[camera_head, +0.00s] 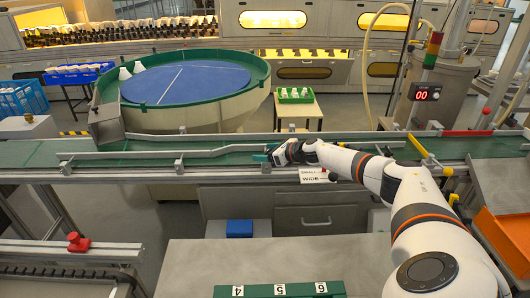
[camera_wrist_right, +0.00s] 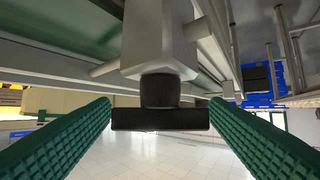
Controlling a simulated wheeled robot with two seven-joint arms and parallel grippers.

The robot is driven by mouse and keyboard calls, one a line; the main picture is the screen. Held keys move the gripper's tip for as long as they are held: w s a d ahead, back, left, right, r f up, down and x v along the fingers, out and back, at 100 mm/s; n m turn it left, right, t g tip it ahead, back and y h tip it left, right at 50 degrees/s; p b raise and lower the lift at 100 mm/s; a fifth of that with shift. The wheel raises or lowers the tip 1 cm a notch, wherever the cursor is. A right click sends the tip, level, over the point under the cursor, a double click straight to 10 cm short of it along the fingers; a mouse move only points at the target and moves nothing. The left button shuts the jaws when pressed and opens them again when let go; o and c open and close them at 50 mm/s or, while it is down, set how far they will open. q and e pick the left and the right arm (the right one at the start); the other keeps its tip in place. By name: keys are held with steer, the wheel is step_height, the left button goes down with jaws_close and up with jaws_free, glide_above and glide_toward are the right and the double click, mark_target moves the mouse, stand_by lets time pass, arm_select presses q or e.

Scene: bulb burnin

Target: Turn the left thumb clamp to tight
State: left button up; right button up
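A black thumb clamp (camera_wrist_right: 160,118) with a wide flat bar head on a short round stem sticks out of a grey metal block (camera_wrist_right: 160,45) in the right wrist view. My left gripper is out of view.
A white card with the word WIDE (camera_head: 313,175) hangs on the conveyor's front edge beside my gripper. The green conveyor belt (camera_head: 30,153) looks empty on the left. A round blue turntable (camera_head: 185,82) stands behind. A red knob (camera_head: 78,241) is on the front-left frame.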

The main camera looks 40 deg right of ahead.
steer(key=c, duration=0.9)
steer(key=shift+r+m+h+p, duration=0.1)
steer(key=shift+m+h+p, duration=0.25)
steer(key=shift+p, duration=0.3)
steer(key=m+h+p, duration=0.3)
steer(key=p, duration=0.2)
steer(key=m+h+p, duration=0.3)
steer(key=h+p, duration=0.1)
steer(key=p, duration=0.1)
steer(key=shift+a+r+g, duration=0.15)
steer(key=shift+r+g, duration=0.05)
steer(key=shift+g, duration=0.2)
steer(key=shift+w+f+m+g+h+p, duration=0.15)
steer(key=shift+m+g+h+p, duration=0.35)
steer(key=shift+m+h+p, duration=0.6)
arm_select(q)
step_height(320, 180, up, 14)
arm_select(e)
steer(key=shift+f+m+g+h, duration=0.1)
steer(key=shift+m+g+h, duration=0.4)
steer(key=shift+m+h, duration=0.3)
arm_select(q)
steer(key=shift+p, duration=0.3)
arm_select(e)
steer(key=o, duration=1)
steer(key=shift+f, duration=0.1)
